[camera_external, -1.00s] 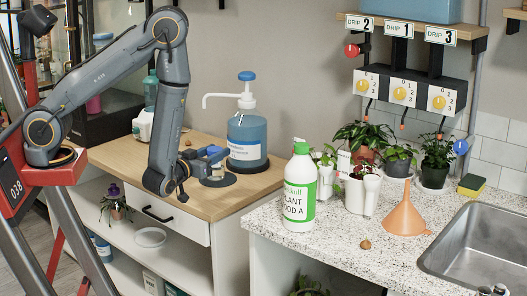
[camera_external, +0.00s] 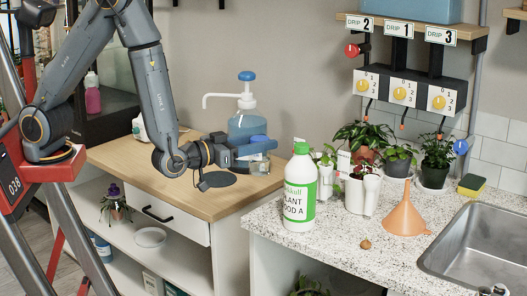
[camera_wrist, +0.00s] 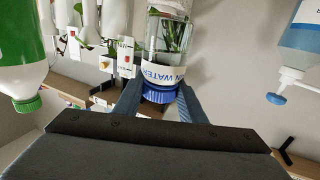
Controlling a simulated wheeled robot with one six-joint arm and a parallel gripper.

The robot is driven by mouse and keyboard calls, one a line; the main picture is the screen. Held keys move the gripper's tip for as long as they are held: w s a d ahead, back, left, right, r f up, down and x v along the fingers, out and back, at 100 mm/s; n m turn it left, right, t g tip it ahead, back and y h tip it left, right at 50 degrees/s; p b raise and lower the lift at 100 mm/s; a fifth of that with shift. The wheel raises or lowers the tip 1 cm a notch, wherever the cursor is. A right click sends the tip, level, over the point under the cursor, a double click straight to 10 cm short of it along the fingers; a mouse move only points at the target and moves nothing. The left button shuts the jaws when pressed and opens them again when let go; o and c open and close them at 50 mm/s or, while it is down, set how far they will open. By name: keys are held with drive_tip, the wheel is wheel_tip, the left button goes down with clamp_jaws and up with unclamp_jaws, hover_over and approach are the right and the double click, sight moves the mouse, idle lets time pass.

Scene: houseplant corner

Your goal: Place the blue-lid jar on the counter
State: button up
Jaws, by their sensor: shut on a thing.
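My gripper (camera_external: 262,147) is shut on the blue lid (camera_wrist: 160,94) of the jar. The jar (camera_wrist: 168,42) is clear, holds green cuttings in water and has a white label with blue letters. In the external view the jar (camera_external: 260,165) hangs below the fingers, near the right end of the wooden cabinet top and in front of the blue pump bottle; its gap above the wood is hard to judge. The speckled counter (camera_external: 330,245) lies to the right and nearer the camera. The jar is not over its middle.
On the counter stand a white-and-green plant food bottle (camera_external: 300,190), a white pot (camera_external: 358,194), an orange funnel (camera_external: 404,215) and a small brown lump (camera_external: 366,244). The sink (camera_external: 480,250) is at right. The pump bottle (camera_external: 247,130) stands behind my gripper. The counter's front left is clear.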

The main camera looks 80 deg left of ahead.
drive_tip(key=w+d+r+m+t+h, duration=0.1)
drive_tip(key=d+r+h, duration=0.1)
drive_tip(key=d, duration=0.4)
drive_tip(key=w+d+r+m+h, duration=0.1)
drive_tip(key=d+r+m+h, duration=0.1)
drive_tip(key=d, duration=0.3)
drive_tip(key=shift+s+d+f+p, duration=0.15)
drive_tip(key=shift+f+p, duration=0.35)
drive_tip(key=shift+f, duration=1.85)
drive_tip(key=shift+s+d+f+p, duration=0.15)
drive_tip(key=shift+f+p, duration=0.3)
drive_tip(key=shift+f, duration=1.9)
drive_tip(key=shift+f, duration=0.15)
drive_tip(key=o, duration=0.8)
drive_tip(key=shift+f, duration=0.1)
drive_tip(key=shift+c, duration=0.2)
drive_tip(key=shift+o, duration=0.7)
